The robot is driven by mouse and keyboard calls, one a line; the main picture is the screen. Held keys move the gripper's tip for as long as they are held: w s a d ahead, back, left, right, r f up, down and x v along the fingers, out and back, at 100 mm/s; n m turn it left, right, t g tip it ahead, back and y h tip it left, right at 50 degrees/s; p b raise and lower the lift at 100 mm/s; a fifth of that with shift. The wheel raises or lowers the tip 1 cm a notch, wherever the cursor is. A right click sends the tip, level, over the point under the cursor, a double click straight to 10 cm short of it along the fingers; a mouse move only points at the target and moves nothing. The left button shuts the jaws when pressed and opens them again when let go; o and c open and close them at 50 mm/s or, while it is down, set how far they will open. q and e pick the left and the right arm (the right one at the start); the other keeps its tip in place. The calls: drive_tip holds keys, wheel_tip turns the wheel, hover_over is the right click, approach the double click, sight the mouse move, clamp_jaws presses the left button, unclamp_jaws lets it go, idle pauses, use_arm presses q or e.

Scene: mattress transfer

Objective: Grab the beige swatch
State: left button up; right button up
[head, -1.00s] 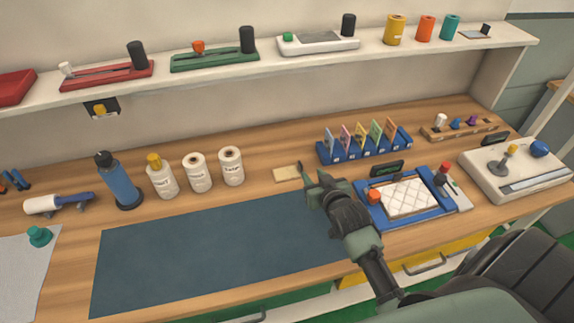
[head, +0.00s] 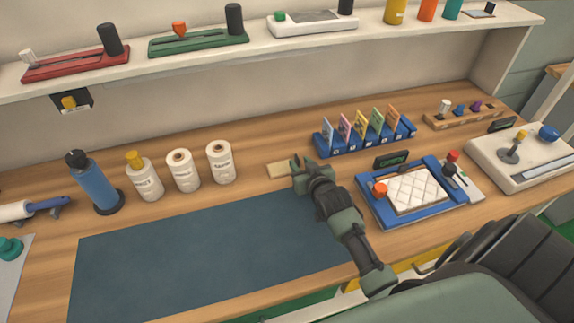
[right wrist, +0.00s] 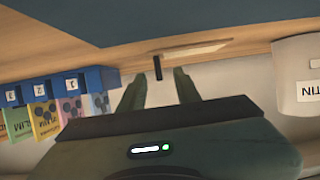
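The beige swatch (head: 279,171) is a small flat piece lying on the wooden bench, behind the dark blue mat. My right gripper (head: 304,168) is at its right end in the head view and hides part of it. In the right wrist view the swatch (right wrist: 200,49) lies just beyond the open fingertips (right wrist: 157,78). A small black upright tab (right wrist: 157,67) shows between the fingers, at the swatch's near edge. The fingers hold nothing. I cannot tell whether they touch the swatch. My left gripper is not in view.
White bottles (head: 221,163) stand left of the swatch. A blue rack with colored cards (head: 362,148) is to the right, behind the gripper. A blue tray with a quilted white pad (head: 413,190) lies right of my arm. The dark mat (head: 200,255) is clear.

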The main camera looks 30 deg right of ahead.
sight(299, 161)
drive_tip(key=x, duration=0.4)
drive_tip(key=shift+w, duration=0.1)
clamp_jaws()
